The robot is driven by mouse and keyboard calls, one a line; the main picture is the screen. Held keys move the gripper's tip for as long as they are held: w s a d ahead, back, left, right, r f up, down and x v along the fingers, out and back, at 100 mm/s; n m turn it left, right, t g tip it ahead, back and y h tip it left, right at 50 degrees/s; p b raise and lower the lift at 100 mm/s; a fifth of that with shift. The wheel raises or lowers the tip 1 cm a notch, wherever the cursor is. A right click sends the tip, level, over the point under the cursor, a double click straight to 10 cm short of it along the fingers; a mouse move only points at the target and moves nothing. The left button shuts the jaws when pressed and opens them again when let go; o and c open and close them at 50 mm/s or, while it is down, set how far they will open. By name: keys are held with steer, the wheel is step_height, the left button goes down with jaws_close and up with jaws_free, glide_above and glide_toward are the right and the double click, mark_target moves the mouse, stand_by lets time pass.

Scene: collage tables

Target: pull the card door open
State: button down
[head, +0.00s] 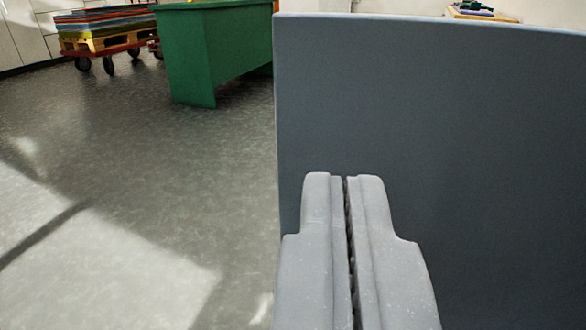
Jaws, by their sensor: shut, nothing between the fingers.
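A large flat blue-grey panel (440,130) stands upright and fills the right of the view; it looks like the card door, though I see no handle or hinge on it. My gripper (345,178) is shut and empty, with its fingertips in front of the panel's lower left part. I cannot tell whether the fingertips touch the panel. The panel's left edge is just left of my fingers. Its lower part is hidden behind my gripper and runs out of the picture.
A green table (215,50) stands behind, left of the panel. A wheeled pallet cart (105,42) with stacked coloured sheets is at the far left. Another surface (482,13) with small items shows beyond the panel's top. The grey floor (120,190) at left is clear.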

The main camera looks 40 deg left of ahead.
mark_target(334, 79)
steer(key=b+x, duration=0.2)
steer(key=x, duration=1)
steer(key=shift+w+a, duration=0.2)
steer(key=shift+w, duration=0.1)
